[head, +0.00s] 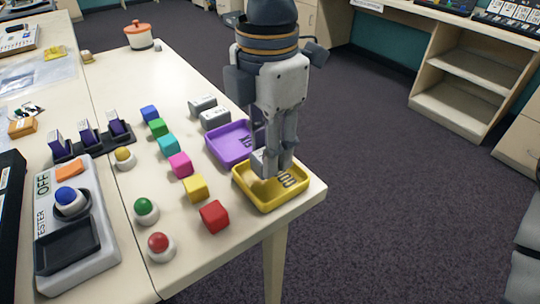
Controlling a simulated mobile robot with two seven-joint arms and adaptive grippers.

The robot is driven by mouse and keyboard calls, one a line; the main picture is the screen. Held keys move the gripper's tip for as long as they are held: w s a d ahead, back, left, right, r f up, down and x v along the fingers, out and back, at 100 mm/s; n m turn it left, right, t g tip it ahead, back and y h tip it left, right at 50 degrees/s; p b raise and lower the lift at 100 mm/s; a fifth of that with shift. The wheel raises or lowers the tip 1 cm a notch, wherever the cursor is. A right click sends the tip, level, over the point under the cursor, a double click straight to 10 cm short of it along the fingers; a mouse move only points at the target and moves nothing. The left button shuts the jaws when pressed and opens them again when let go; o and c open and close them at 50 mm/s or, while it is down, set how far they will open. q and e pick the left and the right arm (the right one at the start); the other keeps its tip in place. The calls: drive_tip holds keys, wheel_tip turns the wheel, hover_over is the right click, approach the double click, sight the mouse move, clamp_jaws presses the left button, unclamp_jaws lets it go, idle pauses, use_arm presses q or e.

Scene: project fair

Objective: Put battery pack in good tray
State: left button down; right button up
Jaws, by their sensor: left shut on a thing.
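My left gripper (270,168) reaches down over the yellow tray (270,207) at the table's near right corner. It is shut on a light grey battery pack (258,161), mostly hidden by the fingers, low over or in this tray; I cannot tell if it touches the floor. The tray's lettering is partly covered, with "OO" showing. A purple tray (221,150) sits just behind it, its label partly hidden by my arm. Two more grey battery packs (203,104) (215,119) lie on the table behind the purple tray. My right gripper is not in view.
Several coloured cubes (180,164) form a row left of the trays. A tester (75,225) with a blue button and display reading OFF stands at left. Red (161,247), green (146,211) and yellow (125,158) buttons stand beside it. The table edge is close right of the trays.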

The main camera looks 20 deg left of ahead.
use_arm(q)
drive_tip(key=shift+f, duration=1.35)
drive_tip(key=shift+f, duration=0.1)
drive_tip(key=c, duration=1.2)
unclamp_jaws()
drive_tip(key=shift+c, duration=0.2)
wheel_tip(320, 180, up, 12)
drive_tip(key=shift+s, duration=0.1)
